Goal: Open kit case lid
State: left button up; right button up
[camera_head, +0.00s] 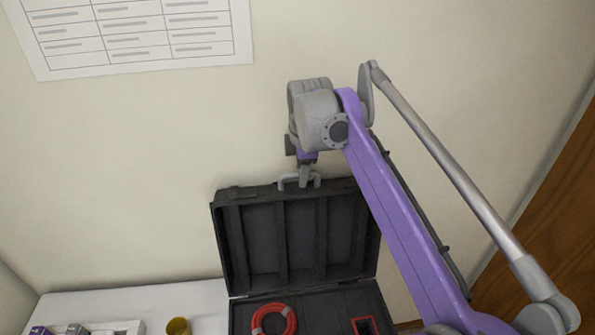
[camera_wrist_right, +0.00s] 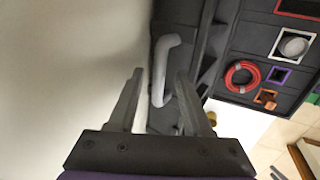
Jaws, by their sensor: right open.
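The black kit case is open. Its ribbed lid (camera_head: 268,240) stands up near the wall, above the case base (camera_head: 340,302). A light grey handle (camera_head: 284,183) sits on the lid's upper edge. My right gripper (camera_head: 304,178) is at this handle. In the right wrist view, the two fingers of my right gripper (camera_wrist_right: 160,78) are apart, with the curved handle (camera_wrist_right: 168,42) reaching down between or just beyond them. Contact cannot be told. My left gripper is not in view.
A red coil (camera_head: 274,320) lies in the case base. A yellow cup (camera_head: 178,326) and a light tray (camera_head: 128,327) stand left of the case on the white table (camera_head: 130,303). The wall is close behind the lid. A brown wooden panel (camera_head: 555,215) is at the right.

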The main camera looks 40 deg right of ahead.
grip_shut()
dwell(1.4)
